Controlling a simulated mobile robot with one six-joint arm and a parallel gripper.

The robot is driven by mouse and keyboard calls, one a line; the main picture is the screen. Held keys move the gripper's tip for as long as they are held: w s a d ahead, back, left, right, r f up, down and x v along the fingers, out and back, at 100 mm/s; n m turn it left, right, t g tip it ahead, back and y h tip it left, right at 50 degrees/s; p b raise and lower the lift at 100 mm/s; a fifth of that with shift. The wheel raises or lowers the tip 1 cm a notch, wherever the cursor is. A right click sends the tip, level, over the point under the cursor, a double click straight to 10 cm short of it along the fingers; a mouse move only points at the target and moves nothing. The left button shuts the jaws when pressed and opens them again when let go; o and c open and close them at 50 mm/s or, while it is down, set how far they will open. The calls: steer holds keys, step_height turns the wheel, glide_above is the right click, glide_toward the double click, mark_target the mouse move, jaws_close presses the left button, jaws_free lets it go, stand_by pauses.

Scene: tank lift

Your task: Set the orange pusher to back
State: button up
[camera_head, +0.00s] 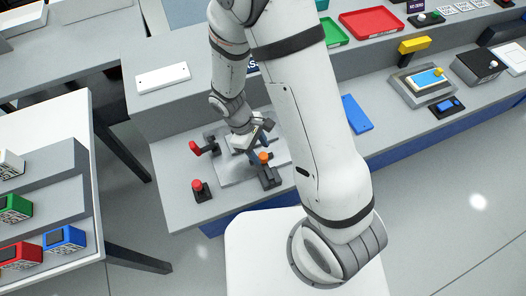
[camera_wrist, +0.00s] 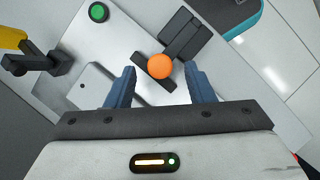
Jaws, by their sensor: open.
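The orange pusher (camera_head: 264,157) has a round orange knob and a dark base. It stands on the right side of a pale plate on the grey bench. In the wrist view the orange knob (camera_wrist: 160,66) shows between the fingertips, with its dark slide and block beside it. My gripper (camera_wrist: 159,76) is open, with one blue finger on each side of the knob and a visible gap to each. In the head view my gripper (camera_head: 258,136) is over the plate, partly hidden by my own arm. Whether the fingertips are down at knob height is unclear.
Two red-knobbed controls (camera_head: 196,148) (camera_head: 198,187) stand to the left on the bench. The wrist view shows a green button (camera_wrist: 98,12), a yellow part on a dark bracket (camera_wrist: 35,62) and a teal-edged object (camera_wrist: 232,14) near the pusher.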

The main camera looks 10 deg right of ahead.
steer(key=v, duration=0.5)
steer(key=shift+r, duration=0.2)
steer(key=s+d+r+m+t+y, duration=0.2)
steer(key=s+d+r+m, duration=0.2)
steer(key=r, duration=0.7)
steer(key=s+d+r+m+t+y, duration=0.2)
steer(key=s+d+r+m+t, duration=0.1)
steer(key=d+r+m, duration=0.5)
step_height(320, 180, up, 3)
steer(key=shift+s+d+r+t, duration=0.3)
steer(key=shift+s+d, duration=0.1)
steer(key=shift+d, duration=0.25)
